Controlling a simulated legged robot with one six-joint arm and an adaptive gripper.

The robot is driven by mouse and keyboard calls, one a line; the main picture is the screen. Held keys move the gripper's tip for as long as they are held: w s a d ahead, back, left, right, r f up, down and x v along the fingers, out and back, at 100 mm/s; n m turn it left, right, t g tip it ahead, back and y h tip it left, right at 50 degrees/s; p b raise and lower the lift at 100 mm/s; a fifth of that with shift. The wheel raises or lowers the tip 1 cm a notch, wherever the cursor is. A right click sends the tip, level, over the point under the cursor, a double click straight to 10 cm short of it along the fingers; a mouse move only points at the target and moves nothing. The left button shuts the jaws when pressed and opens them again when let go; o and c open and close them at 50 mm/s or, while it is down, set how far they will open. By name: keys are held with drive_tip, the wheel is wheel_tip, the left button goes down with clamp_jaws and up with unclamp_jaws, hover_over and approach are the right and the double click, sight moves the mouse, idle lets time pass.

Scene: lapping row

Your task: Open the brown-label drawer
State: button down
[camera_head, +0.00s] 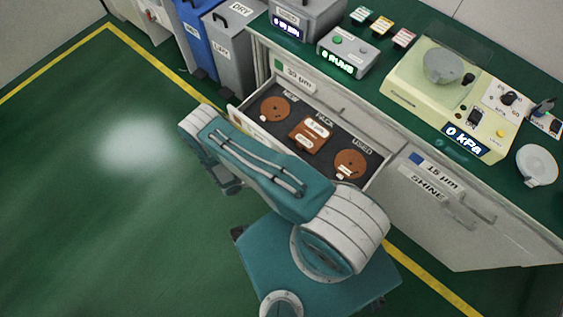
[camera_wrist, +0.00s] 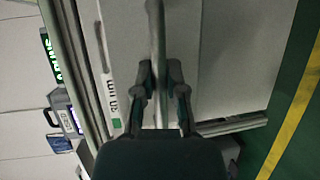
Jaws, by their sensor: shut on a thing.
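A drawer (camera_head: 235,110) stands pulled out of the bench front in the head view. It has a dark tray holding brown discs (camera_head: 275,109) and a brown block (camera_head: 310,133). A small reddish-brown patch shows on its front, but my arm hides most of that face, so I cannot read its label. In the wrist view, my gripper (camera_wrist: 160,85) is shut on a grey bar handle (camera_wrist: 156,45) that runs between its fingers. My arm hides the gripper's hold in the head view.
A green-marked 30 µm label (camera_head: 295,75) sits on the bench front above the drawer. A blue-label front (camera_head: 432,180) with a handle is at the right. Bins (camera_head: 233,50) stand at the upper left. Green floor is clear at left.

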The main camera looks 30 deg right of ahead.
drive_tip(key=shift+s+f, duration=0.1)
drive_tip(key=shift+f, duration=0.05)
drive_tip(key=c, duration=0.7)
unclamp_jaws()
drive_tip(key=shift+a, duration=0.15)
drive_tip(key=a, duration=0.4)
drive_tip(key=a+r, duration=0.1)
drive_tip(key=a, duration=0.2)
drive_tip(key=a+r, duration=0.1)
drive_tip(key=a, duration=0.3)
drive_tip(key=shift+a, duration=0.3)
